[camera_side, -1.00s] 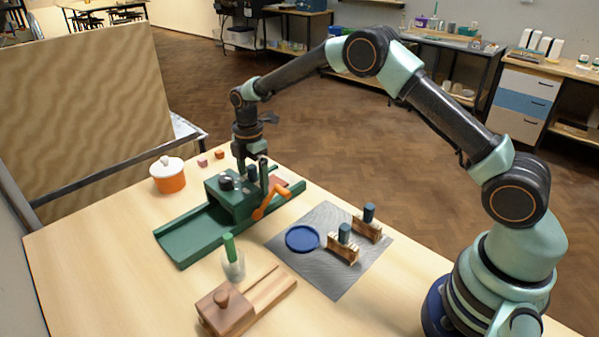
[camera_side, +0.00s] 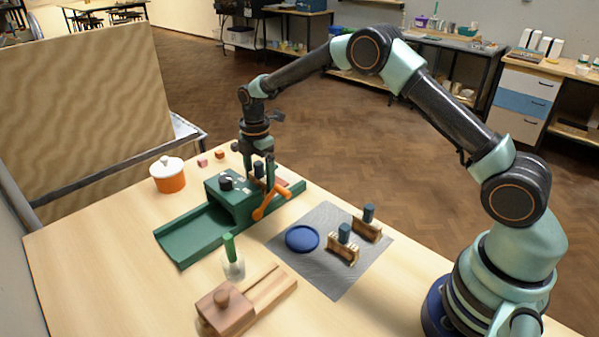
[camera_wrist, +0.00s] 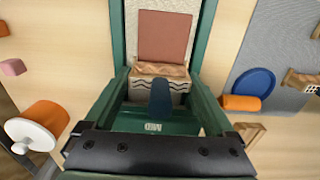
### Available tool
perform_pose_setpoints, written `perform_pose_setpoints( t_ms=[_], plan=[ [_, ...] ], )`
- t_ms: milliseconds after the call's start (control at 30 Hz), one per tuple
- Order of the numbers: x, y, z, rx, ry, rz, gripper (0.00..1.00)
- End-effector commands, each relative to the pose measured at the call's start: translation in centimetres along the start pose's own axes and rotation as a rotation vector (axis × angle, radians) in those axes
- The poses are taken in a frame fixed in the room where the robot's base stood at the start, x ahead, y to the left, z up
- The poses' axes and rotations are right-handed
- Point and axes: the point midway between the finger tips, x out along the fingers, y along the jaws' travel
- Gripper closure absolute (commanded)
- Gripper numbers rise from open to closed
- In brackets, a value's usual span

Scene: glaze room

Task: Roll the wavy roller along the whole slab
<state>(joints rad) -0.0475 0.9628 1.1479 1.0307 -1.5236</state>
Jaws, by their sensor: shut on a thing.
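A green slab machine (camera_side: 190,240) with an orange crank (camera_side: 265,207) stands mid-table. In the wrist view, a reddish-brown slab (camera_wrist: 165,36) lies flat on a pale cloth on its bed. Only a sliver of the slab (camera_side: 281,181) shows in the side view. The wavy roller (camera_wrist: 160,70), brown with dark wavy lines, is at the slab's near edge. Its dark blue handle (camera_side: 258,169) stands between my fingers. My gripper (camera_side: 259,175) is shut on the wavy roller. It also shows in the wrist view (camera_wrist: 160,85). I cannot tell how firmly the roller meets the slab.
A grey mat (camera_side: 335,285) holds a blue disc (camera_side: 302,238) and two blue-handled tools in wooden stands (camera_side: 345,248). An orange pot (camera_side: 170,181) stands at the back left. A green-handled tool in a clear cup (camera_side: 232,262) and a wooden block (camera_side: 235,308) are in front.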

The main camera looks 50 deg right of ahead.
Motion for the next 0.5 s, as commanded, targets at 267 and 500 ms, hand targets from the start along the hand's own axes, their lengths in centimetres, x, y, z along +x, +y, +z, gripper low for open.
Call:
perform_pose_setpoints(
  t_ms=[267, 500],
  plan=[
    [0.22, -0.02, 1.01, 0.001, 0.0, 0.0, 0.59],
    [0.31, -0.04, 1.0, 0.001, 0.0, -0.001, 0.59]
  ],
)
